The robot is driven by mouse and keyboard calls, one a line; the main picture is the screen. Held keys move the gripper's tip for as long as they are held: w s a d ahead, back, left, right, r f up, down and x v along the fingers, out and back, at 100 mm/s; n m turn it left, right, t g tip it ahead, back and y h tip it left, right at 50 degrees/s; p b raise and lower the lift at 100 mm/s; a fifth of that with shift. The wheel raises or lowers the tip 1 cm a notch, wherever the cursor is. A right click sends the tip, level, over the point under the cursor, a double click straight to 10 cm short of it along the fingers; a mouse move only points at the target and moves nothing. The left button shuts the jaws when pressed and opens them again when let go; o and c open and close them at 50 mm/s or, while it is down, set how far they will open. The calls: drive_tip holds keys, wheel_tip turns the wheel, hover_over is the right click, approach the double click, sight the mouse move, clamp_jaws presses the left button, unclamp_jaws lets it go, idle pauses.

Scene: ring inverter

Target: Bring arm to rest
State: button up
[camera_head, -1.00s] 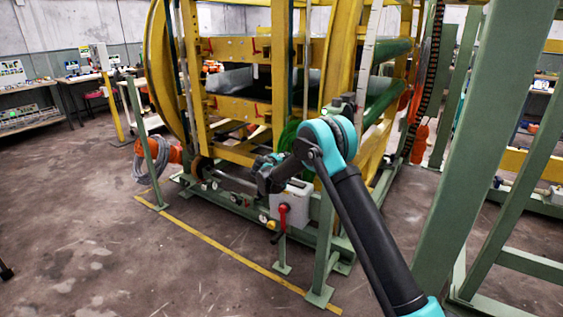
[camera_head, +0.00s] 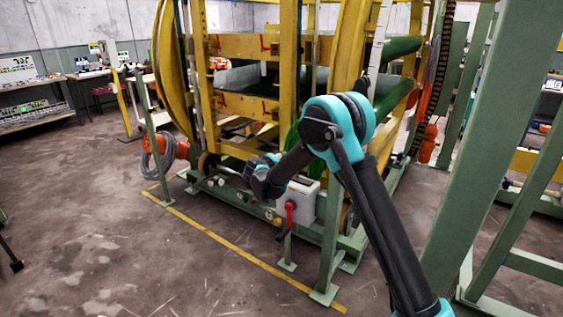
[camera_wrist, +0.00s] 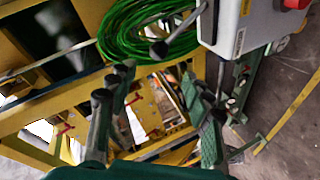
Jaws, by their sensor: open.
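My arm (camera_head: 372,215) rises from the lower right and bends at a teal elbow joint. Its forearm reaches down-left towards the front of the ring inverter (camera_head: 250,104). My gripper (camera_wrist: 158,84) is open and empty in the wrist view, with two green-grey fingers spread apart. In the head view its end is small and beside the upper left of the grey control box (camera_head: 297,201); its fingers are hard to make out there. The box carries a red handle (camera_head: 290,208). In the wrist view the box (camera_wrist: 238,25) is at upper right, apart from the fingers.
A coil of green cable (camera_wrist: 150,28) hangs beyond my fingers. Green posts (camera_head: 328,240) stand close to my arm, and a thick green frame (camera_head: 490,130) is at right. Yellow floor tape (camera_head: 235,251) runs in front of the machine. The floor at left is mostly open.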

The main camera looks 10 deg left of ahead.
drive_tip(key=shift+d, duration=0.1)
drive_tip(key=s+d+r+m+g+h, duration=0.15)
drive_tip(key=s+d, duration=0.25)
drive_tip(key=d, duration=0.7)
drive_tip(key=s+d+m+g, duration=0.25)
drive_tip(key=s+d, duration=0.25)
drive_tip(key=d, duration=0.7)
drive_tip(key=s+d+r+m+g, duration=0.15)
drive_tip(key=s+d, duration=0.25)
drive_tip(key=d, duration=0.7)
drive_tip(key=s+d+f+m+g+y, duration=0.1)
drive_tip(key=s+d+f, duration=0.2)
drive_tip(key=s, duration=0.7)
drive_tip(key=s+d+f+m+g+y, duration=0.1)
drive_tip(key=s+d, duration=0.4)
drive_tip(key=s, duration=0.5)
drive_tip(key=s+d+f+m+g+y, duration=0.1)
drive_tip(key=s+d+f+m+g, duration=0.1)
drive_tip(key=s, duration=0.8)
wheel_tip(320, 180, down, 3)
drive_tip(key=shift+d+m, duration=0.75)
drive_tip(key=shift+d, duration=0.3)
